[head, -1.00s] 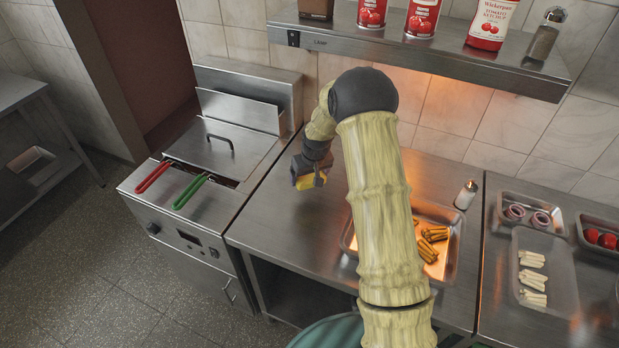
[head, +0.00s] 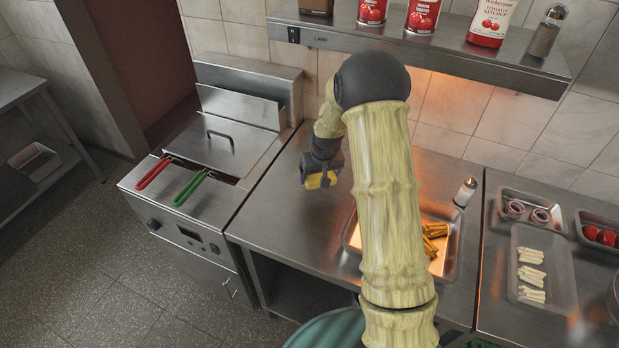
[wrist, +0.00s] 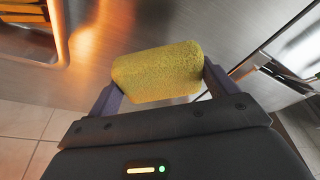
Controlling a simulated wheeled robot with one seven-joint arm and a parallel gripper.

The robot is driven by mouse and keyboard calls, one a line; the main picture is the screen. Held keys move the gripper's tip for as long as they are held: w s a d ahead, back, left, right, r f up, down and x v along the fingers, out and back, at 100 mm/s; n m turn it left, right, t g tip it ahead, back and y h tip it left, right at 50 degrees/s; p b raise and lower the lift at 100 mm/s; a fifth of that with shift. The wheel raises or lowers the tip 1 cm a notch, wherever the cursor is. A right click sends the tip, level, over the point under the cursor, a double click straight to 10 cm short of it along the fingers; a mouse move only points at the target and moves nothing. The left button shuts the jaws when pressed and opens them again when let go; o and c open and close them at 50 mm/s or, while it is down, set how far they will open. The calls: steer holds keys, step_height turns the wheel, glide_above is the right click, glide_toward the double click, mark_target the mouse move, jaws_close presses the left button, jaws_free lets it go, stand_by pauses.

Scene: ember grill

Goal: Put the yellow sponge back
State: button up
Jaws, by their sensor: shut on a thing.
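My gripper (head: 321,181) is shut on the yellow sponge (wrist: 158,72), which sits between the two fingers in the wrist view. My arm hides part of the counter and of that tray.
The fryer (head: 222,140) with red and green basket handles stands left. A lit metal tray (head: 448,268) with fries lies right of my gripper. A salt shaker (head: 465,192) stands behind it. A shelf (head: 420,48) with cans and bottles overhangs the back.

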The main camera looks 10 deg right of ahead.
steer(key=s+d+r+m, duration=0.3)
steer(key=s+d+m, duration=0.1)
steer(key=s, duration=0.7)
steer(key=shift+d+h, duration=0.4)
steer(key=shift+d, duration=0.15)
steer(key=shift+s+d+r, duration=0.1)
steer(key=shift+s, duration=0.05)
